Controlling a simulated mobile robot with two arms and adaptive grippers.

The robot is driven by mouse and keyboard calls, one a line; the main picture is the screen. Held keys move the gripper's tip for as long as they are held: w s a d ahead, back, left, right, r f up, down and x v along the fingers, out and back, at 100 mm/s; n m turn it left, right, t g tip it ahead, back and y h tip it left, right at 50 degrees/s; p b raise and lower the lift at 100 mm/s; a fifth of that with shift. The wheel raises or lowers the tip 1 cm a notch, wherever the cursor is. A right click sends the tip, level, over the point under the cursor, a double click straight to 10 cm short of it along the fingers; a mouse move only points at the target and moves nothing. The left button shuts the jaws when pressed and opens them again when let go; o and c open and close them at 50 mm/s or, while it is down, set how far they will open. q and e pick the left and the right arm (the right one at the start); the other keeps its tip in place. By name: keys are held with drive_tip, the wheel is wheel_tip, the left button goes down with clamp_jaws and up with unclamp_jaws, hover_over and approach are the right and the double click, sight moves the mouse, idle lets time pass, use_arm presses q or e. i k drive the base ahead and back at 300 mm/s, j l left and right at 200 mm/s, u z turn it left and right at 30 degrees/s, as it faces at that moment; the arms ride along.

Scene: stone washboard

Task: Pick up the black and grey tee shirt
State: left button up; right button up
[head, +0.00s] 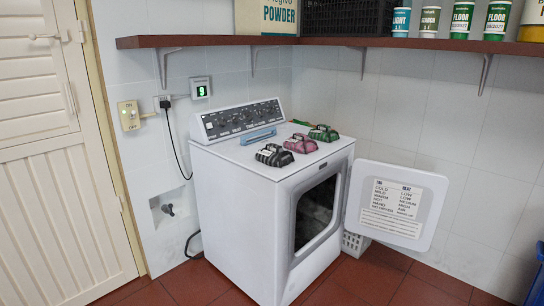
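The black and grey tee shirt (273,155) appears to be the small folded bundle on top of the white machine (225,207), near its front left corner. A pink and black folded bundle (300,144) and a green and black one (323,133) lie beside it in a row toward the right. They are too small to make out in detail. Neither of my grippers shows in the head view.
The machine's front door (397,203) hangs open to the right. A blue object (258,135) lies by the control panel (236,118). A brown shelf (330,41) holds a black crate (347,17) and several cans above. Red floor is clear in front.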

sight(273, 155)
drive_tip(key=i+l, duration=0.1)
drive_tip(key=i, duration=0.3)
drive_tip(key=i+l+u, duration=0.1)
drive_tip(key=i, duration=0.3)
drive_tip(key=i+l, duration=0.15)
drive_tip(key=i, duration=0.25)
